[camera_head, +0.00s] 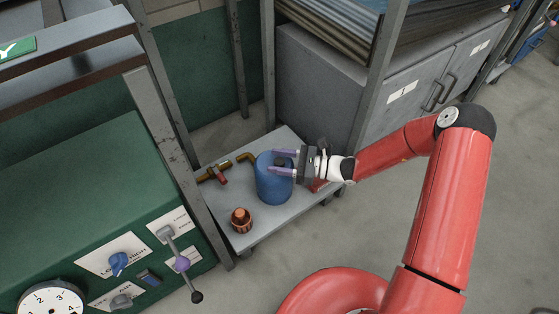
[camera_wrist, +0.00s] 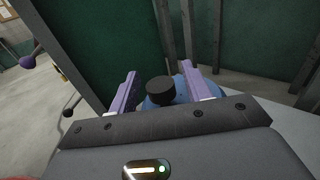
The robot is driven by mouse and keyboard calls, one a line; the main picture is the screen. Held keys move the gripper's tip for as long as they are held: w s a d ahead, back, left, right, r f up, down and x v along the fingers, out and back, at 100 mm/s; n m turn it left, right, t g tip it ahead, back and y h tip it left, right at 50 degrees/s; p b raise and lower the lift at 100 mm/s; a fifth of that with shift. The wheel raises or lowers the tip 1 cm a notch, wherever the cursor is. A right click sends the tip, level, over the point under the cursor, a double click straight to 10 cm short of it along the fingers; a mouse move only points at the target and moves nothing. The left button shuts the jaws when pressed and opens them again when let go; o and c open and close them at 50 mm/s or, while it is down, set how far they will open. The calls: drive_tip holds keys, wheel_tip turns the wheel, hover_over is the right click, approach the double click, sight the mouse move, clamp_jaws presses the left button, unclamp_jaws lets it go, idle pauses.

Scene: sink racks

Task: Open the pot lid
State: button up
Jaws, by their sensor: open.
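The blue pot (camera_head: 272,187) stands upright on a low grey cart. Its lid carries a dark round knob (camera_head: 281,161). In the wrist view the black knob (camera_wrist: 160,90) and part of the blue lid (camera_wrist: 184,88) show ahead of my gripper. My gripper (camera_head: 283,162) is at the top of the pot, coming from the right, with its two purple fingers apart. In the wrist view my gripper (camera_wrist: 159,82) has one finger on each side of the knob, with gaps between. The lower part of the pot is hidden in the wrist view.
The cart (camera_head: 246,238) also holds a copper-coloured part (camera_head: 241,220) in front of the pot and a brass pipe with a red valve (camera_head: 216,174) at left. A green control panel (camera_head: 90,220) stands left; grey cabinets (camera_head: 400,100) and rack posts stand behind.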

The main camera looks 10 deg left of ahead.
clamp_jaws()
idle(0.3)
